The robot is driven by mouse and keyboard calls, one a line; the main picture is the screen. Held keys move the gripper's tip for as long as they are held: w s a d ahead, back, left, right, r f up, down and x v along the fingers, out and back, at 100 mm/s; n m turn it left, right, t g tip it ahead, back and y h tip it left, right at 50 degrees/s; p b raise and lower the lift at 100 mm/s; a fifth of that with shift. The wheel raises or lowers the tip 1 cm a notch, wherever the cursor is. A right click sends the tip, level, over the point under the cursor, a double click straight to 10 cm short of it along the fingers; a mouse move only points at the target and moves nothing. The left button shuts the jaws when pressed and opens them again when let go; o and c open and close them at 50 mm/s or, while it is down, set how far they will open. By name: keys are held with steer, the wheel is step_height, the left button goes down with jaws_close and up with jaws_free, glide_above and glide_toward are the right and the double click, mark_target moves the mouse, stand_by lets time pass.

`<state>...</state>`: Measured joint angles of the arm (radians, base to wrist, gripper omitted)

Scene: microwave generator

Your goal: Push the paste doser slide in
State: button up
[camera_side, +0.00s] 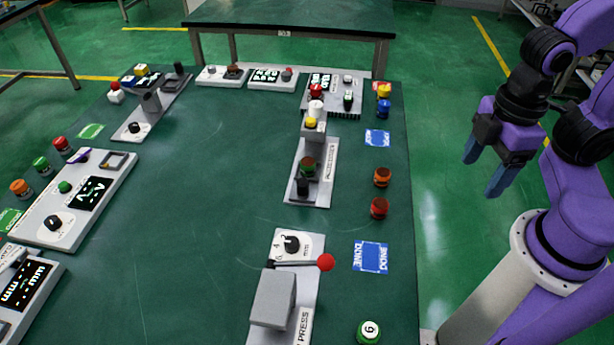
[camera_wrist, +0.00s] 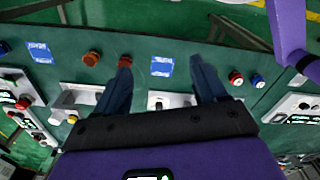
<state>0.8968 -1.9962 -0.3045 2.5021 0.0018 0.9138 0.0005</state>
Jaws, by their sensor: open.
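My gripper (camera_side: 480,177) is open and empty. In the side view it hangs off the right side of the green table, away from every device. In the wrist view its two blue fingers (camera_wrist: 160,65) stand apart over the table edge. No label that I can read says paste doser. A narrow white device (camera_side: 313,185) with a label like "processer" stands right of centre, with a white cylinder (camera_side: 315,108) and a yellow part at its far end and a dark green-topped part (camera_side: 307,166) nearer. Another narrow device (camera_side: 150,101) with a grey block stands at the back left.
A press (camera_side: 273,300) with a red-balled lever (camera_side: 325,262) stands at the front. Orange and red jars (camera_side: 382,177) and blue cards (camera_side: 370,257) line the table's right edge. Consoles with screens (camera_side: 90,193) fill the left. The table's middle is clear.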

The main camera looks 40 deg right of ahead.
steer(key=shift+c, duration=1.3)
steer(key=m, duration=0.1)
glide_above(301, 181)
step_height(301, 181, down, 4)
step_height(301, 181, down, 17)
steer(key=shift+f, duration=0.1)
